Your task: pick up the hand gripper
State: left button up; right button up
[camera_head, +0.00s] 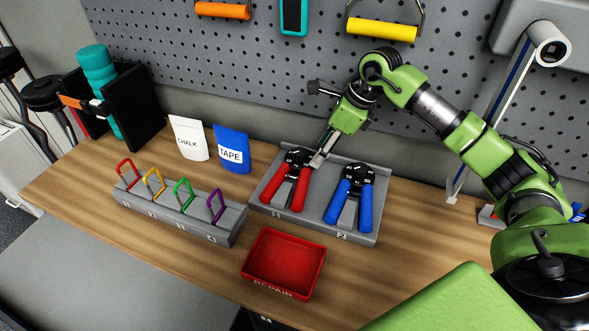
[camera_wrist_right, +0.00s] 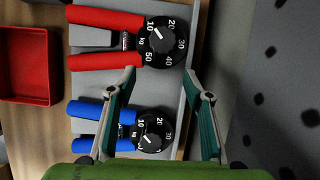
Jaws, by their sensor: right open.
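A red-handled hand gripper (camera_head: 291,186) with a black dial lies on a grey tray (camera_head: 377,226); it also shows at the top of the right wrist view (camera_wrist_right: 110,20). A blue-handled hand gripper (camera_head: 349,207) lies to its right on the same tray, and in the wrist view (camera_wrist_right: 98,112) it is partly behind my fingers. My right gripper (camera_head: 319,160) is open and empty, by the dial end of the red one. In the wrist view its fingertips (camera_wrist_right: 160,74) point toward the red dial; contact cannot be told. My left gripper is not in view.
A red bin (camera_head: 268,285) sits at the table's front edge. A grey rack (camera_head: 223,233) with several coloured carabiners is left of the tray. A chalk pouch (camera_head: 189,140) and a tape pouch (camera_head: 232,152) stand behind it. A pegboard (camera_head: 230,80) rises behind the table.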

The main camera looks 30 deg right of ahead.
aim_at(300, 151)
jog(key=w+a+p, duration=0.1)
jog(key=w+a, duration=0.1)
jog(key=shift+w+a+r+p, duration=0.2)
jog(key=shift+w+a+p, duration=0.1)
jog(key=shift+w+p, duration=0.1)
jog(key=shift+w+a+f+p, duration=0.45)
jog(key=shift+w+a+p, duration=0.05)
jog(key=shift+a, duration=0.05)
jog(key=shift+f, duration=0.25)
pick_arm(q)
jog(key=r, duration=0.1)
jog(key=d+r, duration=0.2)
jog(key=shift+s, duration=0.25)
pick_arm(e)
grip_shut()
